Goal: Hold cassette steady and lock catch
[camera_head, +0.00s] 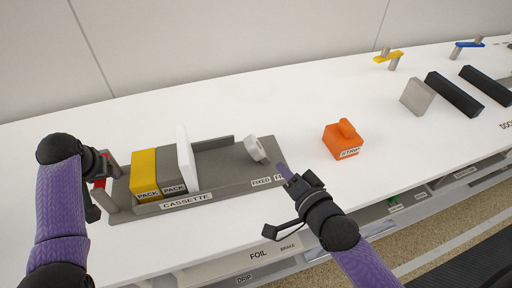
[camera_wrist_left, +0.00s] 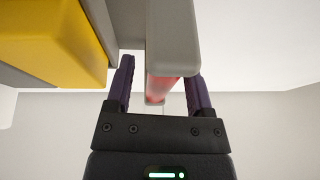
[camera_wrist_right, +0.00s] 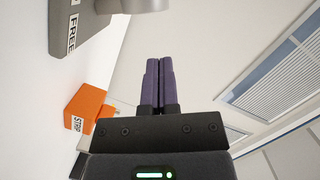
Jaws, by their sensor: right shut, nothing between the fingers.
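The grey cassette (camera_head: 218,184) lies on the white table, holding a yellow pack (camera_head: 143,172), a grey pack (camera_head: 170,168) and a white plate (camera_head: 186,158). A pale round-ended catch (camera_head: 254,148) stands at its right end, near a FIXED label; a FREE label shows in the right wrist view. My left gripper (camera_head: 106,168) is at the left end, its fingers apart around a red and grey handle (camera_wrist_left: 168,88), with a gap visible on one side. My right gripper (camera_head: 284,170) is shut and empty, just right of the catch and apart from it.
Two black bars (camera_head: 454,94), a grey plate (camera_head: 417,97), and yellow (camera_head: 388,57) and blue (camera_head: 468,44) levers stand at the far right. Bare table lies behind the cassette.

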